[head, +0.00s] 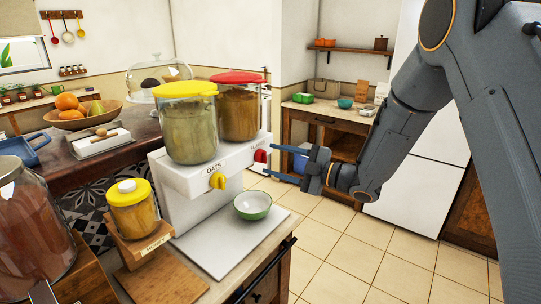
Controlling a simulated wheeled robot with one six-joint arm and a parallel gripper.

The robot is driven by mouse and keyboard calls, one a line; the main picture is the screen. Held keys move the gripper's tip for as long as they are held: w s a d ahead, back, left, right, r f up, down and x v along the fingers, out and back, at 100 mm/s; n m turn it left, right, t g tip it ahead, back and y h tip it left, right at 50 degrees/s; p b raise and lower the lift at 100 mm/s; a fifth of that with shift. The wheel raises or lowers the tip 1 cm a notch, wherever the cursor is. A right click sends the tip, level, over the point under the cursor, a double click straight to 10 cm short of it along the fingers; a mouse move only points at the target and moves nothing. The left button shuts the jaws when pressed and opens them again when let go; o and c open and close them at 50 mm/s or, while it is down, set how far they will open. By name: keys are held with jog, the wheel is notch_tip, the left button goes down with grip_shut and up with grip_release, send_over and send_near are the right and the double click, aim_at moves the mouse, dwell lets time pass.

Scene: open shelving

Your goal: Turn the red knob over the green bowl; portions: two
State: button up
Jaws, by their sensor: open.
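The red knob (260,156) is on the front of the white dispenser base (180,178), below the red-lidded canister (240,112). The green bowl (253,206), white inside and seemingly empty, stands upright on a pale board below the dispenser front, lower than the red knob. My gripper (269,161) comes in from the right with its blue fingers apart, one above and one below the knob's level. Its tips are close to the knob; I cannot tell whether they touch it. A yellow knob (217,181) sits left of the red one, under the yellow-lidded canister (189,130) marked OATS.
A honey jar (134,208) on a wooden stand and a large glass jar (32,222) stand at the left. A fruit bowl (82,117) and a glass dome (158,75) are behind. The tiled floor (345,235) at right is clear.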

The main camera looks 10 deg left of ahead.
aim_at(262, 157)
jog(key=shift+x, duration=1.15)
jog(key=c, duration=1)
jog(key=shift+c, duration=0.2)
jog(key=shift+m, duration=0.3)
jog(key=m+b, duration=0.1)
jog(key=m, duration=0.2)
jog(key=shift+f+m+y, duration=0.15)
jog(key=shift+m+y, duration=0.15)
jog(key=m+t+b, duration=0.1)
jog(key=m, duration=0.3)
jog(key=shift+f+m, duration=0.1)
jog(key=shift+m, duration=0.3)
jog(key=m, duration=0.5)
jog(key=shift+s+t+b, duration=0.1)
jog(key=shift+t+b, duration=0.25)
jog(key=shift+t, duration=0.05)
jog(key=m+t, duration=0.1)
jog(key=m, duration=0.4)
